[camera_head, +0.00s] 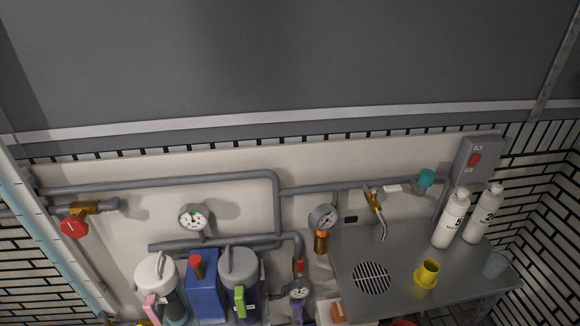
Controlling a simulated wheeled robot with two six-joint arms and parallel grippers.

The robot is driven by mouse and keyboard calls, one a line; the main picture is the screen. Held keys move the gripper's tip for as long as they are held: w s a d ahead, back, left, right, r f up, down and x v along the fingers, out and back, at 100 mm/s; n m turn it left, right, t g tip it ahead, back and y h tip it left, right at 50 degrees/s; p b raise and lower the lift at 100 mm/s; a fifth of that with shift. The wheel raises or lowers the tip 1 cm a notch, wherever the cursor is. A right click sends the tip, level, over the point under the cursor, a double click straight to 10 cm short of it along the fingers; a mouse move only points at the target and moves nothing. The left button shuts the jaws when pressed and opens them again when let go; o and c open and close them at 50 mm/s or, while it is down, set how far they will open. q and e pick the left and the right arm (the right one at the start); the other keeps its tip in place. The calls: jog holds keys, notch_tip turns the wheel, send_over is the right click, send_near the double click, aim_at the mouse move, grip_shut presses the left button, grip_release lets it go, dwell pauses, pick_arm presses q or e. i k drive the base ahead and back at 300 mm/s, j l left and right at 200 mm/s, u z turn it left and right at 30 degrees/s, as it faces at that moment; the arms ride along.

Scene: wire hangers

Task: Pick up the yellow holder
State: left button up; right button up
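A yellow cup-shaped holder (427,275) stands upright on the grey metal counter (350,255) at the lower right. Its open top faces up and it looks empty. It stands to the right of the round drain grille (371,278), and nothing touches it. Neither of my grippers shows in the head view.
Two white bottles (451,220) stand behind the holder, and a clear greyish cup (495,264) stands at its right. A brass tap (377,204) hangs over the counter. Canisters (240,275), a blue box (204,285), gauges and pipes fill the left. Open counter surrounds the holder.

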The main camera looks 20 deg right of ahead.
aim_at(425, 277)
jog(key=z, duration=1.8)
